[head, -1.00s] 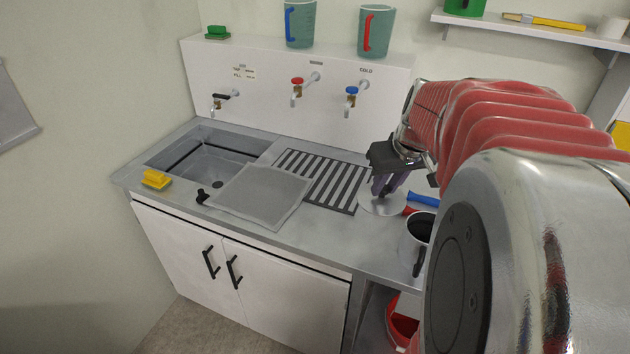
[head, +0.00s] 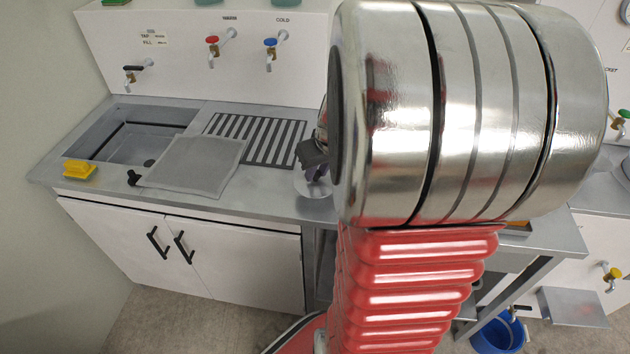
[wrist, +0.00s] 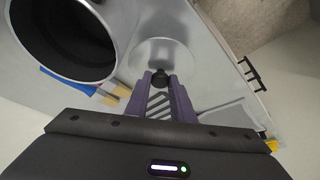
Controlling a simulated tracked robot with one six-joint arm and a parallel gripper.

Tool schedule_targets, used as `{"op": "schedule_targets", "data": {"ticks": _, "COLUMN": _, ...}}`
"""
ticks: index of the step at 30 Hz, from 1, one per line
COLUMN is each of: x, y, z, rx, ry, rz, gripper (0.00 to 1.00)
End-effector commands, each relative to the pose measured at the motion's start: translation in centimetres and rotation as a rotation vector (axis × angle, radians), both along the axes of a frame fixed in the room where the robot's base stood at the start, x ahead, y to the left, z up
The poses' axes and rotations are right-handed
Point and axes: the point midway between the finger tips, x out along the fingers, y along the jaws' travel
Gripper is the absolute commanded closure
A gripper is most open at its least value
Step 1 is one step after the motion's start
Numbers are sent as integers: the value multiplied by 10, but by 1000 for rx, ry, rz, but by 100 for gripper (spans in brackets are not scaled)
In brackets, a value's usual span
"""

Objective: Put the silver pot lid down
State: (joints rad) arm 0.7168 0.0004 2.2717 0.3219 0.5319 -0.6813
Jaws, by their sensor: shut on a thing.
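The silver pot lid (head: 312,188) is a round disc with a black knob, at the worktop's front edge, right of the striped drainer. It also shows in the wrist view (wrist: 162,52). My gripper (head: 318,172) is above it, pointing down, its purple fingers shut on the knob. In the wrist view my gripper's fingertips (wrist: 160,78) are at the knob. I cannot tell whether the lid touches the worktop. A round open pot with a dark inside (wrist: 65,38) stands close beside the lid in the wrist view; my arm hides that area in the head view.
A blue-handled brush (wrist: 68,84) lies near the pot. The striped drainer (head: 257,138), a grey mesh panel (head: 195,165), a black plug (head: 133,177) and a yellow sponge (head: 78,170) are to the left, by the sink (head: 130,140). A blue bucket (head: 497,336) stands on the floor.

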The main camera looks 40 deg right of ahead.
Motion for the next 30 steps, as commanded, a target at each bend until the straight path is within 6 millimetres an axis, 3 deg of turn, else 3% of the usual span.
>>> {"op": "schedule_targets", "data": {"ticks": 5, "x": -1, "y": 1, "z": -11, "rx": 3, "ry": 3, "rz": 0, "gripper": 100}}
{"op": "schedule_targets", "data": {"ticks": 12, "x": -1, "y": 1, "z": -42, "rx": 2, "ry": 3, "rz": -1, "gripper": 100}}
{"op": "schedule_targets", "data": {"ticks": 25, "x": 0, "y": 0, "z": -47, "rx": 0, "ry": 1, "rz": 0, "gripper": 100}}
{"op": "schedule_targets", "data": {"ticks": 26, "x": -1, "y": 0, "z": -47, "rx": 0, "ry": 1, "rz": -1, "gripper": 76}}
{"op": "schedule_targets", "data": {"ticks": 30, "x": -1, "y": 0, "z": -47, "rx": 0, "ry": 1, "rz": -1, "gripper": 66}}
